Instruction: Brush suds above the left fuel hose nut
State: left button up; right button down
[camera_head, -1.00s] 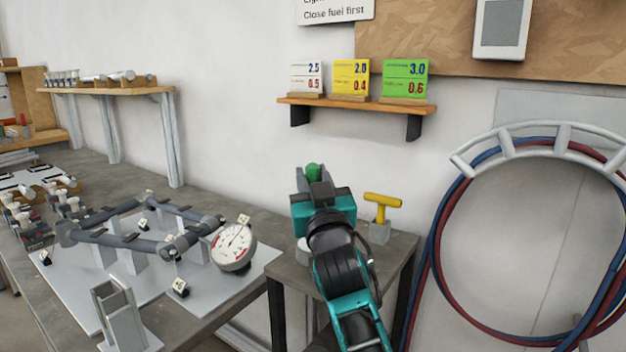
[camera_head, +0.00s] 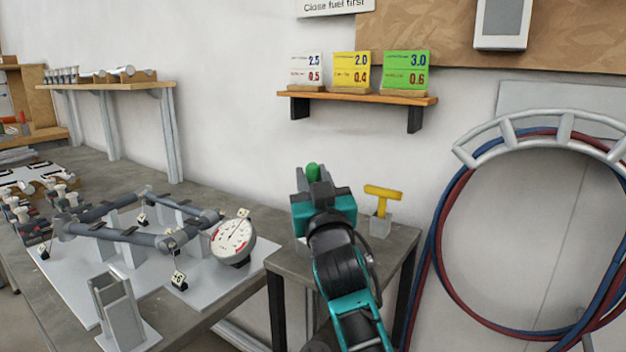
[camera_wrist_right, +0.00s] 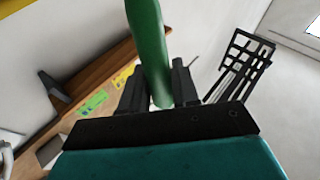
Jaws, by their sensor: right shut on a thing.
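My right gripper (camera_head: 314,187) is raised above the small side table and is shut on a green handle (camera_head: 313,169), whose tip shows above the jaws. In the right wrist view the green handle (camera_wrist_right: 149,45) stands between the two black fingers (camera_wrist_right: 158,88). It may be the brush; no bristles or suds can be made out. Red and blue hoses (camera_head: 437,230) hang looped on a rack at the right, well apart from the gripper. I cannot pick out the left fuel hose nut. My left gripper is not in view.
The side table (camera_head: 395,247) carries a yellow T-handle (camera_head: 383,191) in a grey block. The bench at left holds a grey pipe frame (camera_head: 120,234) with a dial gauge (camera_head: 233,238). A wall shelf (camera_head: 355,96) bears coloured cards. The wall between is clear.

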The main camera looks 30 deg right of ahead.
jog(key=shift+f+b, duration=0.45)
jog(key=shift+f, duration=0.25)
dwell(0.4)
dwell(0.5)
notch_tip(320, 180, up, 7)
jog(key=p, duration=0.6)
jog(key=shift+f, duration=0.2)
jog(key=shift+r+p, duration=0.25)
jog(key=shift+p, duration=0.25)
jog(key=shift+r, duration=0.1)
jog(key=shift+a, duration=0.1)
